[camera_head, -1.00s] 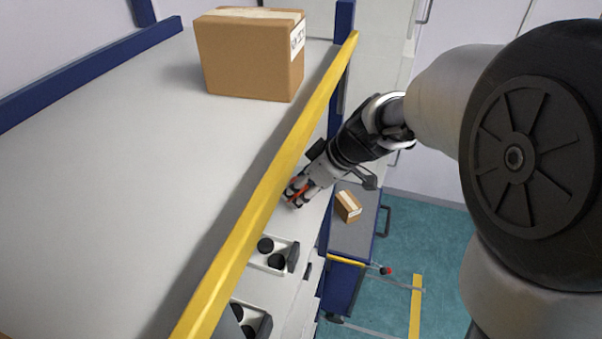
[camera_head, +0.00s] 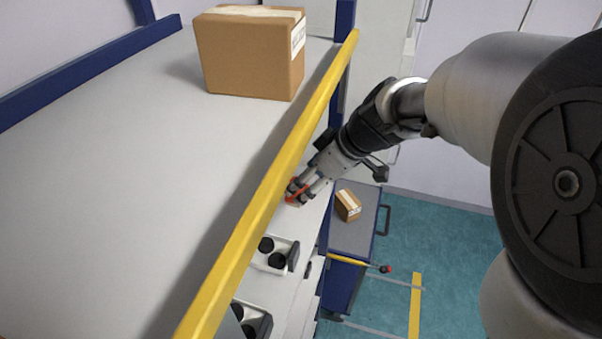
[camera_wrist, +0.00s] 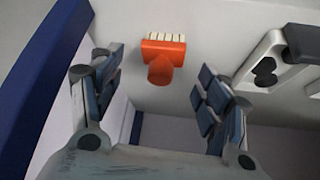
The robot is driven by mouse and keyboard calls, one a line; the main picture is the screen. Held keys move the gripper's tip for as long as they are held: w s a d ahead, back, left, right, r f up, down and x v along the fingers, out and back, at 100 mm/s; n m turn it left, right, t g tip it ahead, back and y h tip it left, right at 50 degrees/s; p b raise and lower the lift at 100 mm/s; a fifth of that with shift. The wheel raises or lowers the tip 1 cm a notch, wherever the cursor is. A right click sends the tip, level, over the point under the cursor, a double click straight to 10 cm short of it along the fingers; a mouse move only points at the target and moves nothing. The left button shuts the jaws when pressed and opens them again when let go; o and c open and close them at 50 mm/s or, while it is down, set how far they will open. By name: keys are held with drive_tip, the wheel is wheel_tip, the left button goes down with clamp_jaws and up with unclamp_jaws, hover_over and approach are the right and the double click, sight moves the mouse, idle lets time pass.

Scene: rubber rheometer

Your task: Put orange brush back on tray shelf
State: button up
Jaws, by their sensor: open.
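The orange brush (camera_wrist: 163,55) with pale bristles lies on the white shelf (camera_wrist: 205,22) below the yellow-edged top shelf. In the wrist view it sits between and beyond the two spread finger pads of my gripper (camera_wrist: 160,100), with clear gaps on both sides. In the head view my gripper (camera_head: 299,192) is at the brush, of which a bit of orange (camera_head: 292,197) shows by the fingertips. The yellow edge partly hides the shelf there. My gripper is open and holds nothing.
A white tray with black round parts (camera_head: 272,254) stands nearby on the shelf, also at right in the wrist view (camera_wrist: 280,60). A yellow rail (camera_head: 265,200) edges the top shelf, which bears a cardboard box (camera_head: 250,55). A blue post (camera_wrist: 38,85) stands close at left.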

drive_tip(key=s+d+r+m+h, duration=0.1)
drive_tip(key=s+d+m, duration=0.2)
drive_tip(key=s, duration=0.5)
drive_tip(key=s+d+r+m+h, duration=0.1)
drive_tip(key=s+m, duration=0.3)
drive_tip(key=s, duration=0.4)
drive_tip(key=s+d+r+m+h, duration=0.1)
drive_tip(key=s+d+m+h, duration=0.2)
drive_tip(key=s, duration=0.5)
drive_tip(key=shift+d+r+m+t, duration=0.15)
drive_tip(key=shift+d+m+t, duration=0.2)
drive_tip(key=shift+d, duration=0.45)
